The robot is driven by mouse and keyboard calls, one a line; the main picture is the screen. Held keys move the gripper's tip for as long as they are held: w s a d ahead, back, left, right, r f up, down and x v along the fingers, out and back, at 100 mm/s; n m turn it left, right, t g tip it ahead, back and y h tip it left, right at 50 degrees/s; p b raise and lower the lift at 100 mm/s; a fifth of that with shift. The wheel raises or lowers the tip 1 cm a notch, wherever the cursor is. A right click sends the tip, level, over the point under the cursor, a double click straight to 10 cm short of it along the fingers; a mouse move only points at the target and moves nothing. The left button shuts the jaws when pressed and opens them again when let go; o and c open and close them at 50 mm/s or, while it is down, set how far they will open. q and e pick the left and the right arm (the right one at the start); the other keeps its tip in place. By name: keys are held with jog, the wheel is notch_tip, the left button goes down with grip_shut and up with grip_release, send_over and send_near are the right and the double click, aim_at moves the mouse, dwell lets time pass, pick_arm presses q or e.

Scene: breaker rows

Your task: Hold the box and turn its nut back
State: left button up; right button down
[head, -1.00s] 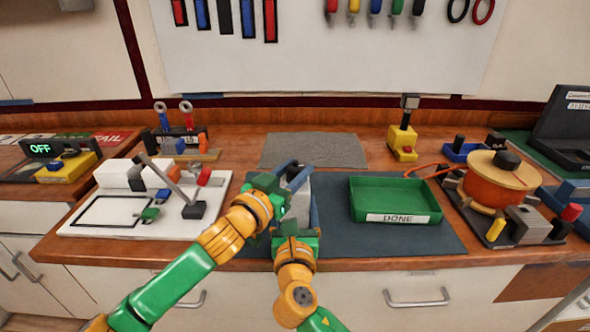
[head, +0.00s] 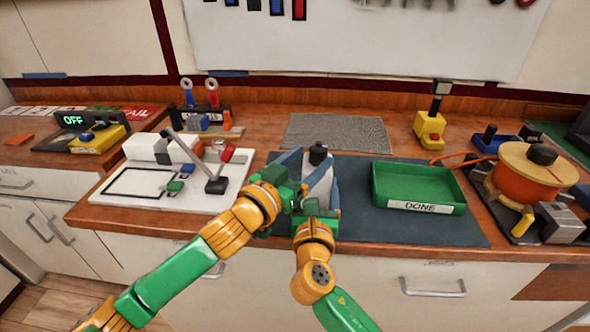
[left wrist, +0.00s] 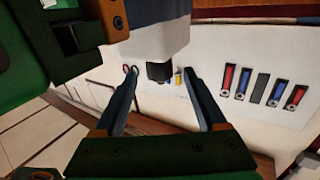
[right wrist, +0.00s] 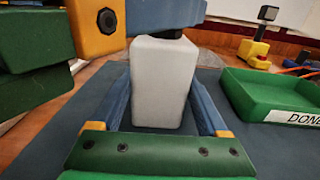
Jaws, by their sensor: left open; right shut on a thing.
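The box (head: 319,187) is pale grey and upright above the dark mat, with a black nut (head: 318,153) on top. My right gripper (head: 321,200) is shut on the box; in the right wrist view its blue fingers flank the pale box (right wrist: 163,82). My left gripper (head: 304,168) is open beside the box top, its blue fingers slanting up to the right. In the left wrist view the black nut (left wrist: 159,72) shows beyond and between the spread fingers, with a gap on both sides. The right wrist view mostly hides the nut behind a left finger.
A green tray labelled DONE (head: 419,207) stands to the right on the dark mat (head: 400,230). A white board with fixtures (head: 130,199) lies to the left. A grey mat (head: 335,133) behind is bare. An orange pot (head: 527,180) stands far right.

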pick_arm(q)
jog(key=v, duration=0.8)
pick_arm(e)
grip_release()
pick_arm(q)
jog(key=shift+s, duration=0.1)
pick_arm(e)
jog(key=shift+s, duration=0.15)
